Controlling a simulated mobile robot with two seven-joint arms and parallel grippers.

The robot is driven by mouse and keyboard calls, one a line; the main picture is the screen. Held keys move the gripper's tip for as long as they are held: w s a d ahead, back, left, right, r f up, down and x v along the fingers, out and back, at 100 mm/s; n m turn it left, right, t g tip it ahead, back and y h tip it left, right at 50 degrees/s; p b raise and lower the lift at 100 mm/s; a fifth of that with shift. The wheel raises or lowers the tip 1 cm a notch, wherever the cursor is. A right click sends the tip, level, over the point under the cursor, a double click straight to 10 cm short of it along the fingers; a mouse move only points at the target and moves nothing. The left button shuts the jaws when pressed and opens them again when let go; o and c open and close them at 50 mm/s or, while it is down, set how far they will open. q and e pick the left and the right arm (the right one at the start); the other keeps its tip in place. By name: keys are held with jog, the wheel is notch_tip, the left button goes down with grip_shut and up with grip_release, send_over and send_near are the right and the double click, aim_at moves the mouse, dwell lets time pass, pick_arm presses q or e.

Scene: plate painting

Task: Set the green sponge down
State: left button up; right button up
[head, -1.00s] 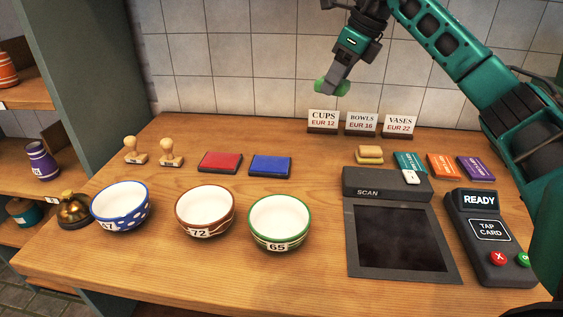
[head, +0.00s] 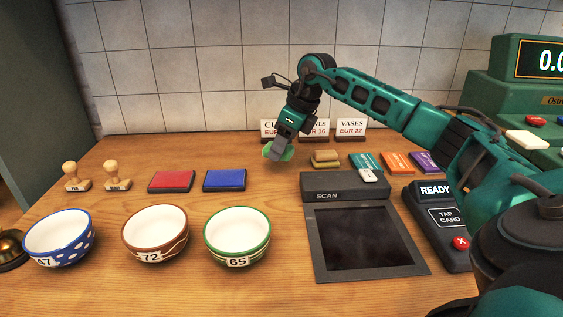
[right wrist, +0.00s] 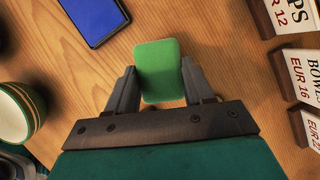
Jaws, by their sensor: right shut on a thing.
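The green sponge (head: 270,152) is between the fingers of my right gripper (head: 277,150), low over the back of the wooden counter, right of the blue ink pad. In the right wrist view the sponge (right wrist: 158,70) sits between the two fingertips of my right gripper (right wrist: 160,88), with bare wood around it. I cannot tell whether its underside touches the counter. My left gripper is in neither view.
A blue ink pad (head: 224,180) and a red one (head: 172,181) lie left of the sponge. A yellow sponge (head: 325,158) and price signs (head: 351,130) stand to its right. Bowls (head: 237,237) and the scanner (head: 346,187) are nearer. Wood between blue pad and yellow sponge is clear.

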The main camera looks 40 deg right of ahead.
aim_at(282, 172)
jog(key=shift+f, duration=2.1)
jog(key=shift+b, duration=0.3)
jog(key=shift+f, duration=0.15)
jog(key=o, duration=1)
jog(key=p+v, duration=0.1)
jog(key=v, duration=1.1)
jog(key=shift+r, duration=0.2)
